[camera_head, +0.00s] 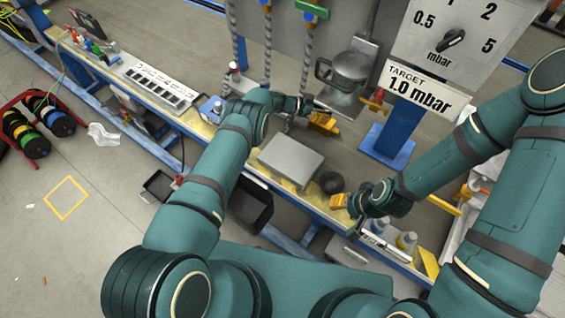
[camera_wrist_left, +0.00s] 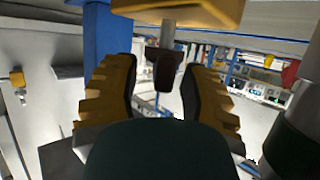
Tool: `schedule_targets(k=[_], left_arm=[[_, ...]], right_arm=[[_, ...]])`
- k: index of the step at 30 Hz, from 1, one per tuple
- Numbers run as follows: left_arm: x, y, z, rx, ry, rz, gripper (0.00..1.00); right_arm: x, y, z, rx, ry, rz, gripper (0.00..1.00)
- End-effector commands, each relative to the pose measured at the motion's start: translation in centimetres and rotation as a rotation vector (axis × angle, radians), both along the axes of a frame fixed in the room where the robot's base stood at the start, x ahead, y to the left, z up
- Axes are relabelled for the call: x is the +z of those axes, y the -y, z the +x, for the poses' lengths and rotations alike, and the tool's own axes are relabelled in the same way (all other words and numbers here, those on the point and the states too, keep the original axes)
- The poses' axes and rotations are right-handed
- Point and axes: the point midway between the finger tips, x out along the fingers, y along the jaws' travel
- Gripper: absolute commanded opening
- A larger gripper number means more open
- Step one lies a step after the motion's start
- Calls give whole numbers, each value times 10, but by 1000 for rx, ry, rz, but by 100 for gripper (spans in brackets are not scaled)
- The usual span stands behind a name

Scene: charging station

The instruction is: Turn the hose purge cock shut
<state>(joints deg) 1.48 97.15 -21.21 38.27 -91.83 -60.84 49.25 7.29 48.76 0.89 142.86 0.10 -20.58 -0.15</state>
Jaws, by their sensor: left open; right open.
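My left gripper (camera_head: 324,123) is open, with yellow fingers, in front of the grey wall panel below a round metal pan-like part. In the left wrist view a dark handle on a grey stem (camera_wrist_left: 166,72) shows between the tips of my open left fingers (camera_wrist_left: 162,88), under a yellow block (camera_wrist_left: 180,10). I cannot tell whether this is the purge cock, or whether the fingers touch it. Hoses (camera_head: 305,60) hang on the panel, with a blue and green fitting (camera_head: 312,9) at the top. My right gripper (camera_head: 340,201) is open over the bench edge.
A grey box (camera_head: 291,160) and a black round piece (camera_head: 331,182) lie on the bench near my grippers. An orange-handled part (camera_head: 375,101) is beside the blue post (camera_head: 388,140). A dial board (camera_head: 455,35) stands at right. Small bottles (camera_head: 406,240) stand at the front right.

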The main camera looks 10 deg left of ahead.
Motion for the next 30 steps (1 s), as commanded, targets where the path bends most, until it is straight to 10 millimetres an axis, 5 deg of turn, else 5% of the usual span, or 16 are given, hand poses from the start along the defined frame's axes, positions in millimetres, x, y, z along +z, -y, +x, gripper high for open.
schedule_targets(k=[30], left_arm=[[0,2,-2,543,-2,1,44]], right_arm=[[0,0,0,0,0,0,47]])
